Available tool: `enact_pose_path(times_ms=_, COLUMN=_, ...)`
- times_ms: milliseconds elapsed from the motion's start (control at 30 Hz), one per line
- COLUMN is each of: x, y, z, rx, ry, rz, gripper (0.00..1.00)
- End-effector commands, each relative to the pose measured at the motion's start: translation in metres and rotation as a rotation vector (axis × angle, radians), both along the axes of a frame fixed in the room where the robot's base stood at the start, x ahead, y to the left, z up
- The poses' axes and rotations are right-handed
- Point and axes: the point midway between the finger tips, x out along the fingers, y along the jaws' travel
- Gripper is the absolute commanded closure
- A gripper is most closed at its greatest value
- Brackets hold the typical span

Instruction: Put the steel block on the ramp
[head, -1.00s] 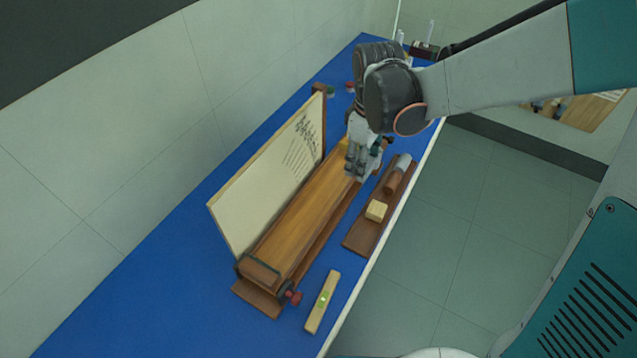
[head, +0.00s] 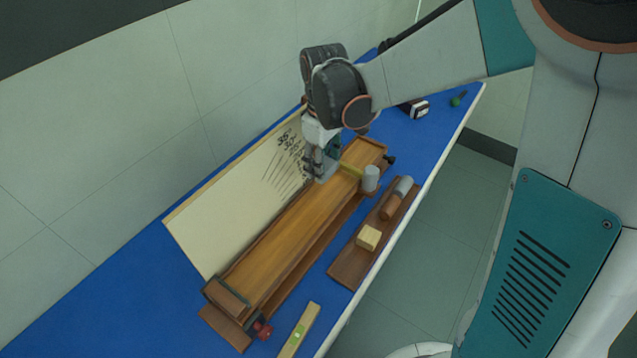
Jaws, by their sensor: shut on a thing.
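The ramp (head: 290,220) is a long brown wooden channel on the blue bench, running from lower left to upper right. My gripper (head: 323,174) points down over its upper half, near the upright board, and is shut. A small grey piece shows at its fingertips and looks like the steel block, though the fingers hide most of it. I cannot tell whether it touches the ramp surface.
A cream board (head: 235,205) with angle lines stands behind the ramp. A wooden tray (head: 345,271) holds a pale block (head: 368,238) and cylinders. A level (head: 299,331) lies near the front edge.

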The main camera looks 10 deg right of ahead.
Motion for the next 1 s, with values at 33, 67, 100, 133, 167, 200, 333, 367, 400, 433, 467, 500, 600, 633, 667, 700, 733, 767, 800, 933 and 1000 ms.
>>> enact_pose_path(times_ms=33, x=0.0, y=0.0, z=-0.016, rx=0.0, ry=0.0, rz=0.0, gripper=0.86)
enact_pose_path(times_ms=67, x=0.001, y=0.0, z=-0.023, rx=0.0, ry=0.0, rz=0.0, gripper=0.86)
enact_pose_path(times_ms=100, x=0.0, y=0.0, z=-0.031, rx=0.0, ry=0.0, rz=0.0, gripper=0.86)
enact_pose_path(times_ms=133, x=0.001, y=0.0, z=-0.037, rx=0.0, ry=0.0, rz=0.0, gripper=0.86)
enact_pose_path(times_ms=167, x=0.001, y=0.0, z=-0.042, rx=0.0, ry=0.0, rz=0.0, gripper=0.86)
enact_pose_path(times_ms=200, x=0.001, y=0.0, z=-0.048, rx=0.0, ry=0.0, rz=0.0, gripper=0.86)
enact_pose_path(times_ms=333, x=0.001, y=0.0, z=-0.058, rx=0.0, ry=0.0, rz=0.0, gripper=0.86)
enact_pose_path(times_ms=367, x=0.001, y=0.0, z=-0.059, rx=0.0, ry=0.0, rz=0.0, gripper=0.86)
enact_pose_path(times_ms=400, x=0.001, y=0.0, z=-0.061, rx=0.0, ry=0.0, rz=0.0, gripper=0.86)
enact_pose_path(times_ms=433, x=0.001, y=0.0, z=-0.062, rx=0.0, ry=0.0, rz=0.0, gripper=0.86)
enact_pose_path(times_ms=467, x=0.001, y=0.0, z=-0.064, rx=0.0, ry=0.0, rz=0.0, gripper=0.86)
enact_pose_path(times_ms=500, x=0.0, y=0.0, z=-0.068, rx=0.0, ry=0.0, rz=0.0, gripper=0.86)
enact_pose_path(times_ms=600, x=0.001, y=0.0, z=-0.083, rx=0.0, ry=0.0, rz=0.0, gripper=0.86)
enact_pose_path(times_ms=633, x=0.001, y=0.0, z=-0.088, rx=0.0, ry=0.0, rz=0.0, gripper=0.86)
enact_pose_path(times_ms=667, x=0.001, y=0.0, z=-0.092, rx=0.0, ry=0.0, rz=0.0, gripper=0.86)
enact_pose_path(times_ms=700, x=0.001, y=0.0, z=-0.098, rx=0.0, ry=0.0, rz=0.0, gripper=0.86)
enact_pose_path(times_ms=733, x=0.001, y=0.0, z=-0.101, rx=0.0, ry=0.0, rz=0.0, gripper=0.86)
enact_pose_path(times_ms=767, x=0.001, y=0.0, z=-0.103, rx=0.0, ry=0.0, rz=0.0, gripper=0.86)
enact_pose_path(times_ms=800, x=0.001, y=0.0, z=-0.103, rx=0.0, ry=0.0, rz=0.0, gripper=0.86)
enact_pose_path(times_ms=933, x=0.0, y=0.0, z=-0.102, rx=0.0, ry=0.0, rz=0.0, gripper=0.86)
enact_pose_path(times_ms=1000, x=0.0, y=0.0, z=-0.102, rx=0.0, ry=0.0, rz=0.0, gripper=0.86)
